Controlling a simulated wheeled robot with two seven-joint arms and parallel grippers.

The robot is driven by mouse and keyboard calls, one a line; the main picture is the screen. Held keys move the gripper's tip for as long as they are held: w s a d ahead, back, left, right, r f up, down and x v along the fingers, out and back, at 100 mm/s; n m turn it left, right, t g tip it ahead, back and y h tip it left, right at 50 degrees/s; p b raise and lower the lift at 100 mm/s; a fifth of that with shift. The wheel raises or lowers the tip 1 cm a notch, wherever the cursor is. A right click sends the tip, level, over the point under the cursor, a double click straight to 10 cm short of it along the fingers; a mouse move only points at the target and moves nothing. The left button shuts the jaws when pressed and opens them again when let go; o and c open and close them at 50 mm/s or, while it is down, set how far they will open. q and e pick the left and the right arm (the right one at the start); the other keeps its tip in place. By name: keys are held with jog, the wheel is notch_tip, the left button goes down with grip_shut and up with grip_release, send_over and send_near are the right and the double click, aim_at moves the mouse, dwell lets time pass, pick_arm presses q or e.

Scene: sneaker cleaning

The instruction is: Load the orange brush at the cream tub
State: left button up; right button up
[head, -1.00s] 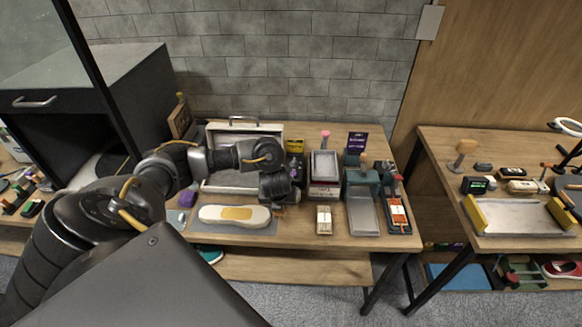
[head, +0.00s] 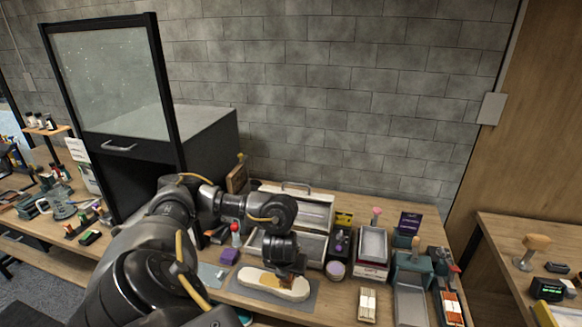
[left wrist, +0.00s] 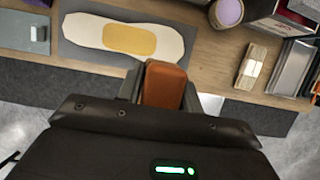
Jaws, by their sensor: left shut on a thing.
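My left gripper (head: 287,270) is shut on the orange brush (left wrist: 164,85), whose orange-brown block shows between the fingers in the left wrist view. In the head view the brush is mostly hidden by the gripper. The gripper is at the right end of the cream shoe-sole shape (head: 262,281); the height between them is hard to tell. A small round tub with a lilac top (head: 335,269), which looks like the cream tub, stands right of the gripper, apart from it. The tub also shows at the top of the left wrist view (left wrist: 229,12). My right gripper is not in view.
The sole lies on a grey mat (left wrist: 72,50). An open pale case (head: 312,212) stands behind the gripper. A purple block (head: 229,256) is to the left. A cream block (head: 367,304), a box with a grey tray (head: 373,243) and teal holders (head: 411,265) are to the right.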

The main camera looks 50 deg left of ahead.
pick_arm(q)
jog(key=shift+c, duration=0.4)
jog(key=shift+w+d+f+n, duration=0.1)
jog(key=shift+w+d+n, duration=0.1)
jog(key=shift+d, duration=0.2)
jog(key=shift+w+d+f+n, duration=0.1)
jog(key=shift+w+d+n, duration=0.1)
jog(key=shift+d, duration=0.2)
jog(key=w+d+f+n+g+y+b, duration=0.1)
jog(key=w+d+n+g+b, duration=0.15)
jog(key=d+n, duration=0.45)
jog(key=w+d+n+g+y+b, duration=0.15)
jog(key=d+n+b, duration=0.3)
jog(key=d, duration=0.55)
jog(key=d+r+n+g+h+b, duration=0.2)
jog(key=r+n, duration=0.3)
jog(key=n, duration=0.3)
jog(key=s+d+r+n+g+h+b, duration=0.1)
jog(key=d+r+n+g+h+b, duration=0.1)
jog(key=n, duration=0.6)
notch_tip(320, 180, up, 3)
jog(key=d+h, duration=0.1)
jog(key=d, duration=0.1)
jog(key=shift+d+r, duration=0.2)
jog(key=shift+d, duration=0.1)
